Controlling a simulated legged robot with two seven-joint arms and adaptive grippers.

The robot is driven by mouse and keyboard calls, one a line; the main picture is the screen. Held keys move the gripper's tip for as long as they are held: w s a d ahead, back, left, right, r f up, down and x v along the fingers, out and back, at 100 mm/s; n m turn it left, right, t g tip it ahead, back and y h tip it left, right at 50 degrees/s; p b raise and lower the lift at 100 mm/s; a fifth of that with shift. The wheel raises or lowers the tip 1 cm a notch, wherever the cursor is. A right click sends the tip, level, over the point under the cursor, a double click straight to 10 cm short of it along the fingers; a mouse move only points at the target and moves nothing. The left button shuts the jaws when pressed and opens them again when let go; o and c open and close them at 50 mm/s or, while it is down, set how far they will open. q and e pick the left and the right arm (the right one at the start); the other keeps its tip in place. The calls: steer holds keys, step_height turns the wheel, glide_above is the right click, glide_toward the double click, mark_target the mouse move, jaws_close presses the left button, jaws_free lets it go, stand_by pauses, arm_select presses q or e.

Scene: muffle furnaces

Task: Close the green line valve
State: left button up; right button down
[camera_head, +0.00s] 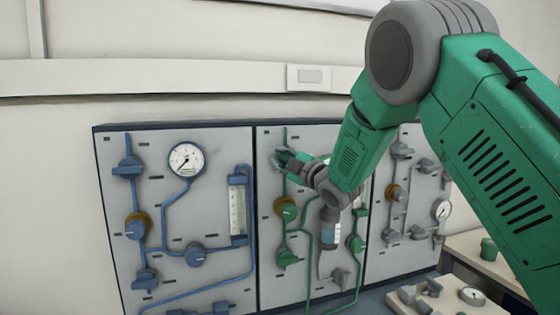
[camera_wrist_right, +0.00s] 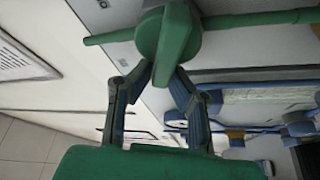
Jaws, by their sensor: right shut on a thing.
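The green line runs down the middle panel (camera_head: 266,243). Its top valve (camera_wrist_right: 166,35) is a green round body with a raised bar handle, seen close up in the right wrist view. My right gripper (camera_wrist_right: 166,78) reaches it from the front, its two dark fingers closed in on the handle's near end, one on each side. In the head view my right gripper (camera_head: 282,160) is at the top of the green line and hides most of that valve. I cannot tell how far the handle is turned. My left gripper is not in view.
A blue-piped panel (camera_head: 188,225) with a gauge (camera_head: 186,159) stands to the left and a grey-piped panel (camera_head: 410,200) to the right. A lower green knob (camera_head: 286,209) sits below my gripper. Grey fittings lie on a bench at lower right.

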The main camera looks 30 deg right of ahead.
steer(key=n, duration=0.1)
steer(key=f+n+g+b, duration=0.1)
steer(key=n, duration=0.2)
steer(key=shift+a+f+n+g, duration=0.1)
steer(key=shift+f+n+g, duration=0.2)
steer(key=shift+f+g, duration=0.1)
steer(key=shift+b, duration=0.3)
steer(key=c, duration=1.5)
jaws_free()
steer(key=shift+c, duration=0.2)
steer(key=shift+r, duration=0.1)
steer(key=s+d, duration=0.2)
steer(key=s, duration=0.9)
steer(key=shift+s, duration=0.4)
